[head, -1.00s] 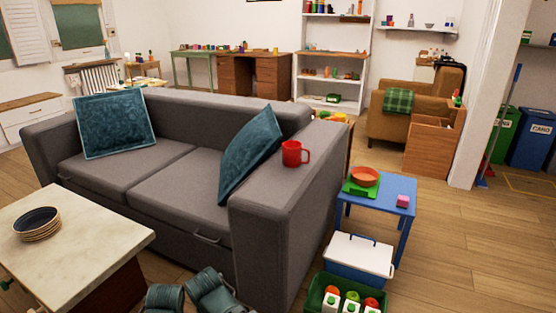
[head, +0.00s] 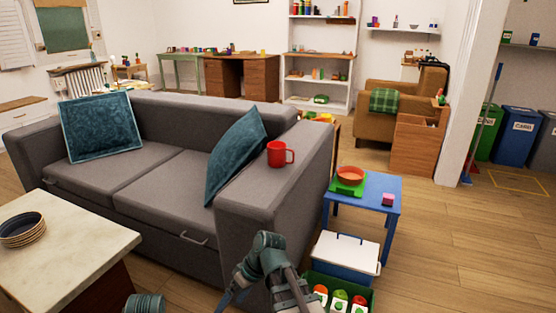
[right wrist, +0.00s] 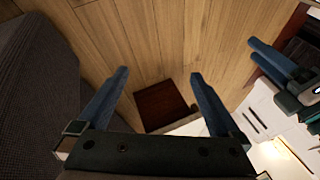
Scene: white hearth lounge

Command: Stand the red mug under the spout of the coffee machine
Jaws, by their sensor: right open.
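The red mug (head: 281,154) stands upright on the right armrest of the grey sofa, beside the teal cushion. Its handle points right in the head view. I make out no coffee machine in either view. My right arm rises in front of the sofa in the head view, below and apart from the mug.
The grey sofa (head: 150,158) fills the middle. A pale-topped table (head: 75,250) with stacked plates (head: 22,230) stands front left. A blue side table (head: 372,190), a white-lidded box (head: 346,250) and a green crate (head: 365,297) stand right of the armrest. Floor at right is clear.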

